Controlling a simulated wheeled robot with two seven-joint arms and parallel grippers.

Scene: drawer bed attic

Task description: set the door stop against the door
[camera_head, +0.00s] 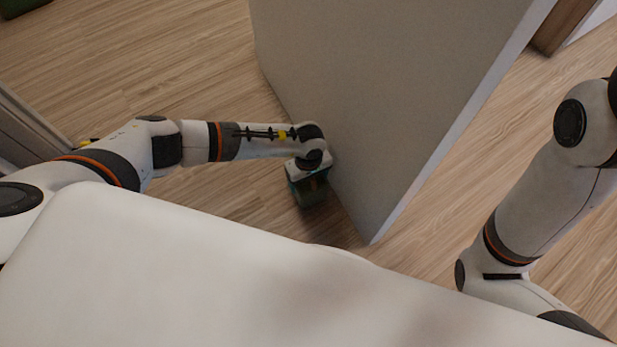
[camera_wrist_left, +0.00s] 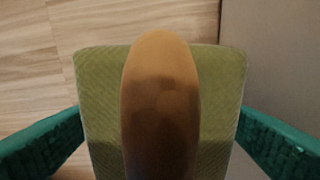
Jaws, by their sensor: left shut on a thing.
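The door stop (camera_wrist_left: 100,85) is an olive-green ribbed block with a brown rounded strip (camera_wrist_left: 160,100) over its middle. It fills the centre of the left wrist view, between the green fingers of my left gripper (camera_wrist_left: 160,130). That gripper is shut on it. In the head view my left gripper (camera_head: 311,192) points down close to the floor, beside the lower part of the grey door (camera_head: 370,100). The door stop is hard to make out there, in shadow under the wrist. The door's face also shows right of the stop in the left wrist view (camera_wrist_left: 275,60); contact cannot be told.
The wood floor (camera_head: 190,60) is clear to the left of the door. The door's free edge (camera_head: 450,145) faces right, with open floor beyond. A brown frame post (camera_head: 562,25) stands at the top right. My right arm is at the right, its gripper out of view.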

